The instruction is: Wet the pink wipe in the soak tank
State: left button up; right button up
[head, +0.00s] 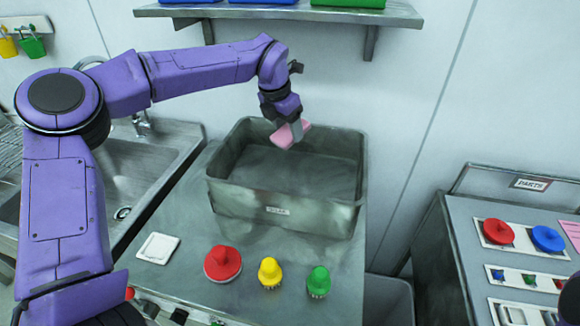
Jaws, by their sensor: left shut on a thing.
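The soak tank (325,217) is a grey open-topped bin with a small white label on its front wall. It stands on the grey counter, and its inside looks dark grey. The pink wipe (284,137) is a small pink pad. My left gripper (293,127) is shut on the wipe and holds it at the back middle of the tank opening. In this one view I cannot tell exactly how high the wipe is over the tank floor. My right gripper is not in view.
A white square dish (158,248), a red knobbed lid (222,263), a yellow brush (270,272) and a green brush (318,281) are in front of the tank. A sink (150,165) is left. A parts cabinet (465,235) is right. A shelf (280,13) hangs above.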

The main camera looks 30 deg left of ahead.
aim_at(287, 132)
pick_arm(q)
notch_tip(287, 132, up, 4)
jog(key=p, duration=0.4)
jog(key=shift+r, duration=0.2)
jog(key=shift+f, duration=0.15)
dwell(0.4)
